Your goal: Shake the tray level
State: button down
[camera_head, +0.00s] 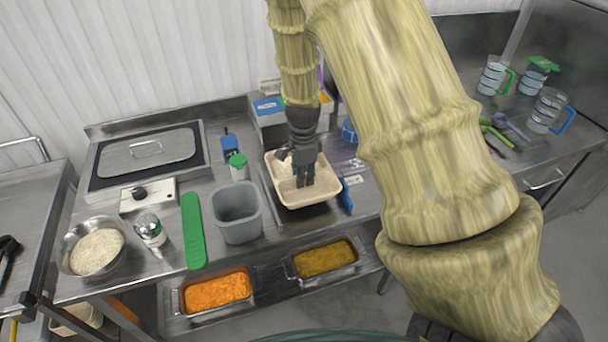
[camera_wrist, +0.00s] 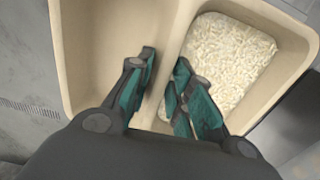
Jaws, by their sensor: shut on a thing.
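The beige tray (camera_head: 283,190) sits on the steel counter in the middle of the head view, and it also fills the upper wrist view (camera_wrist: 105,30). A divider (camera_wrist: 172,45) splits it into compartments. White rice (camera_wrist: 230,62) lies in the right compartment of the wrist view, while the left compartment looks empty. My gripper (camera_head: 304,183) reaches down into the tray. In the wrist view its dark green fingers (camera_wrist: 165,88) straddle the divider and are shut on it. The fingers and palm hide the near part of the tray.
A grey bin (camera_head: 237,215) and a green strip (camera_head: 194,232) stand left of the tray. A bowl of rice (camera_head: 96,250) is at far left. Pans of orange food (camera_head: 218,290) and yellow food (camera_head: 325,260) sit lower in front. A blue item (camera_head: 346,197) is close at the tray's right.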

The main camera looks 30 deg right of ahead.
jog(key=shift+s, duration=0.1)
jog(key=shift+f, duration=0.65)
jog(key=shift+f, duration=0.15)
jog(key=shift+f+b, duration=0.3)
jog(key=shift+f, duration=0.3)
jog(key=shift+f, duration=0.3)
jog(key=c, duration=1.2)
grip_release()
jog(key=shift+r, duration=0.15)
notch_tip(320, 180, up, 12)
jog(key=shift+f, duration=0.15)
